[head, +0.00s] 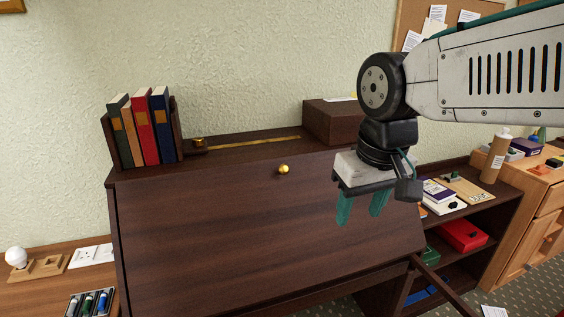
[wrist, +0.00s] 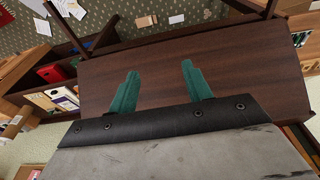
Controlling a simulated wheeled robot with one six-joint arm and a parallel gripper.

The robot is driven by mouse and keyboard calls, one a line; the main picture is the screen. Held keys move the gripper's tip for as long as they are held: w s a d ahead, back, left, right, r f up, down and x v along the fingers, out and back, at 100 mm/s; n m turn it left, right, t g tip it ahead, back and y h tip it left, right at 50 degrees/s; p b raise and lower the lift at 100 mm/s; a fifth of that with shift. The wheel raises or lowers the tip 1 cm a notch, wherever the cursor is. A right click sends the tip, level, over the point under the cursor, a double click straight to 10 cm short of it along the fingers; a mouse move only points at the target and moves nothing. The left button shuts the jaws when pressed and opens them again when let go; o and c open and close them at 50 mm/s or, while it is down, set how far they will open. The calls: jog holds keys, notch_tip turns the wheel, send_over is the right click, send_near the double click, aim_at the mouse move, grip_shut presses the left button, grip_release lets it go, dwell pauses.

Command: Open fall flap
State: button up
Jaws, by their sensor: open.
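The fall flap (head: 240,230) is a dark brown wooden panel, shut and sloping on the front of a bureau. A small round brass knob (head: 284,169) sits near its top edge in the head view. My gripper (head: 360,212) has teal fingers, spread apart with nothing between them. It is to the right of the knob, in front of the flap's right part, and apart from the knob. In the wrist view the open fingers (wrist: 160,80) show against the flap's dark surface (wrist: 230,65). The knob does not show in the wrist view.
Several books (head: 142,130) and a dark box (head: 335,120) stand on the bureau top. A low shelf (head: 505,205) with books and a red box (head: 462,235) stands at the right. A wooden table (head: 60,290) with small items is at the left. Space before the flap looks clear.

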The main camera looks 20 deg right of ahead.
jog(key=w+a+r+t, duration=0.1)
jog(key=w+r, duration=0.1)
jog(key=w, duration=1.4)
jog(key=t, duration=0.1)
send_near(284, 167)
jog(key=f, duration=0.2)
jog(key=x, duration=0.7)
jog(key=shift+w+d, duration=0.1)
jog(key=shift+w, duration=0.3)
jog(key=shift+t, duration=0.3)
grip_shut()
jog(key=shift+s, duration=0.1)
